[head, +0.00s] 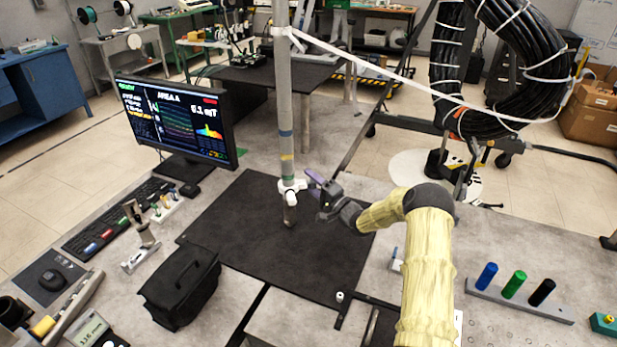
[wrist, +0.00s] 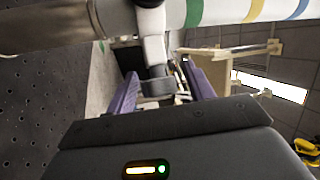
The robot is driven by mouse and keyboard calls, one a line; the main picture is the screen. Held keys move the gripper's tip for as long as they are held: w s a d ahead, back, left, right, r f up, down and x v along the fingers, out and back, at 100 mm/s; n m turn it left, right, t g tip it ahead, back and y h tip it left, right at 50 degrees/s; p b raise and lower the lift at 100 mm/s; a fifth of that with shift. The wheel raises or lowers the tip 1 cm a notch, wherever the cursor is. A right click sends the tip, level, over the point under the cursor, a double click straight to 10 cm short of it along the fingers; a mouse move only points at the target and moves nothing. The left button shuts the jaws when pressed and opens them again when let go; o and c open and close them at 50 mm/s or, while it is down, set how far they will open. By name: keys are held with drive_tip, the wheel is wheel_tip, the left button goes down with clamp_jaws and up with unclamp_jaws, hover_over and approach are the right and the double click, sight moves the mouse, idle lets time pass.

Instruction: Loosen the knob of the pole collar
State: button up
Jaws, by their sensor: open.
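The pole (head: 285,110) stands upright over the black mat, with colored bands on its lower part. The white pole collar (head: 291,186) sits around it near its lower end; in the wrist view, the collar (wrist: 163,18) shows at the top. My gripper (head: 314,182) is just right of the collar. In the wrist view, the purple fingers of my gripper (wrist: 160,88) are apart, with the knob's end appearing between them. No contact with the knob can be made out.
The black mat (head: 230,225) is mostly clear. A monitor (head: 175,120) and keyboard (head: 115,215) stand left, a black bag (head: 180,285) in front. A rack with blue, green and black pegs (head: 520,300) is at right. A white strap (head: 400,80) runs from the pole to a cable coil (head: 460,60).

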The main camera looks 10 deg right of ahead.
drive_tip(key=shift+w+a+r, duration=0.15)
drive_tip(key=shift+w+a, duration=0.25)
drive_tip(key=shift+w, duration=0.2)
drive_tip(key=c, duration=1)
